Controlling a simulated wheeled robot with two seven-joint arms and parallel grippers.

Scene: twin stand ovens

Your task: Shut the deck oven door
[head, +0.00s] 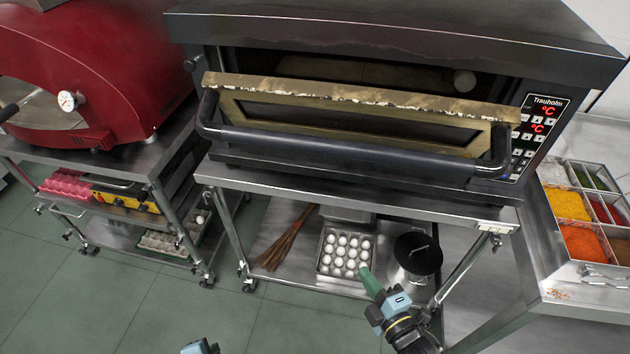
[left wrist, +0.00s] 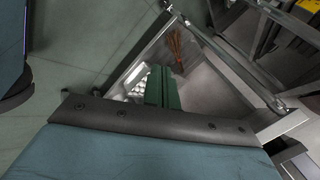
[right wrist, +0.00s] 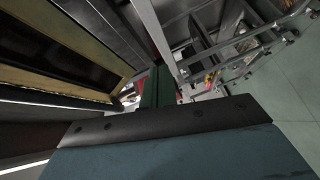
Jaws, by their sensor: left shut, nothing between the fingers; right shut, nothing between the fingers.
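The black deck oven (head: 400,25) stands on a steel stand. Its gold-framed door (head: 350,92) is partly open, its top edge leaning out from the oven, with a dark gap behind. A black bar handle (head: 340,145) runs across its front. The door's gold frame also shows at the left of the right wrist view (right wrist: 105,80). My right gripper (head: 369,280), with green fingers, is shut and empty, below and in front of the door, apart from the handle. My left gripper (left wrist: 163,88) is shut and empty; only a piece of its body shows at the head view's bottom edge.
A red oven (head: 100,60) stands on a cart to the left. The stand's lower shelf holds an egg tray (head: 345,252), a brown broom (head: 286,240) and a black-lidded pot (head: 417,255). A counter with topping trays (head: 585,210) is at right. The floor at front left is clear.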

